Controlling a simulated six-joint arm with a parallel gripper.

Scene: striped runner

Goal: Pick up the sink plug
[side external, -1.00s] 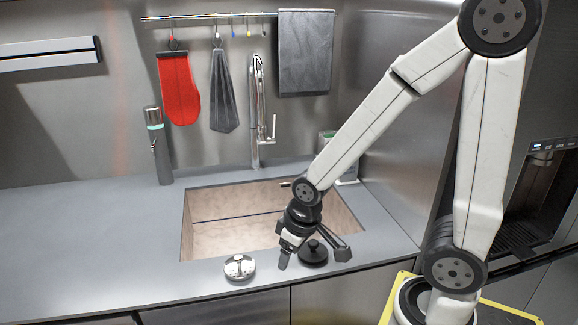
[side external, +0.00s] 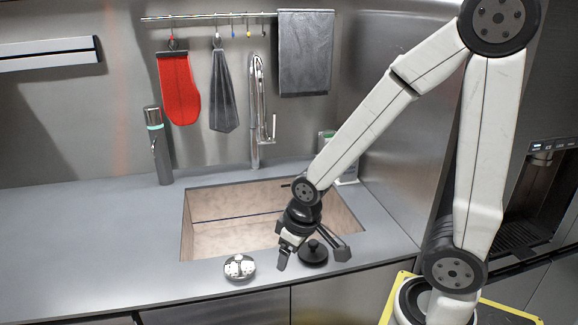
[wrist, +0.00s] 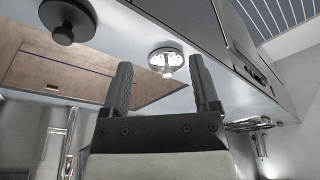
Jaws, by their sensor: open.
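Two round pieces lie on the front counter strip, and I cannot tell for sure which is the sink plug. One is a silver disc with a small knob (side external: 239,267), which shows between my fingertips in the wrist view (wrist: 165,58). The other is a black disc with a round knob (side external: 314,253); it shows at the upper left of the wrist view (wrist: 70,17), outside my fingers. My gripper (side external: 312,256) is open and empty, with its fingers spread in the wrist view (wrist: 160,78). In the side view it overlaps the black disc; its height is unclear.
The open sink basin (side external: 225,212) lies behind the discs, with a tall faucet (side external: 256,110) at its back. A grey bottle (side external: 158,150) stands at the back left. The left counter (side external: 90,240) is clear. Cloths hang from a wall rail (side external: 190,17).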

